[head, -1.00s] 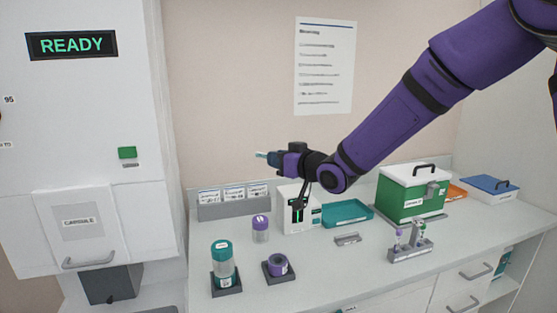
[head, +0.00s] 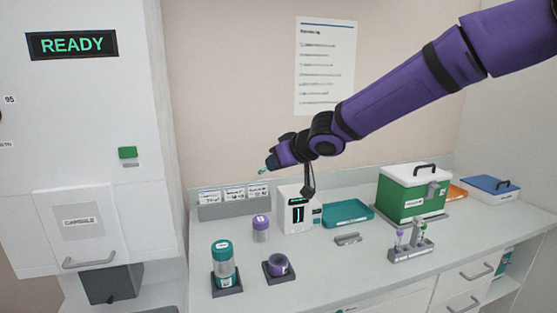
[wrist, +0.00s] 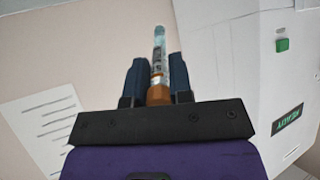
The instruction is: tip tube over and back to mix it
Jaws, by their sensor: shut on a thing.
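My gripper (wrist: 157,75) is shut on a clear tube (wrist: 160,48) with a pale teal end, a printed label and an orange part near the jaws. In the wrist view the tube lies between the two dark fingers, its clear end pointing away from the palm. In the head view my gripper (head: 270,163) is in the air above the back of the bench. The tube's pale tip (head: 262,171) points left and slightly down there. Most of the tube is hidden by the fingers in that view.
Below are a white device (head: 297,212), a purple-capped jar (head: 261,229), a teal-capped container (head: 223,265) and a purple ring (head: 278,267). A tube rack (head: 410,254), teal tray (head: 347,213) and green box (head: 405,197) stand to the right. A white READY cabinet (head: 85,130) stands left.

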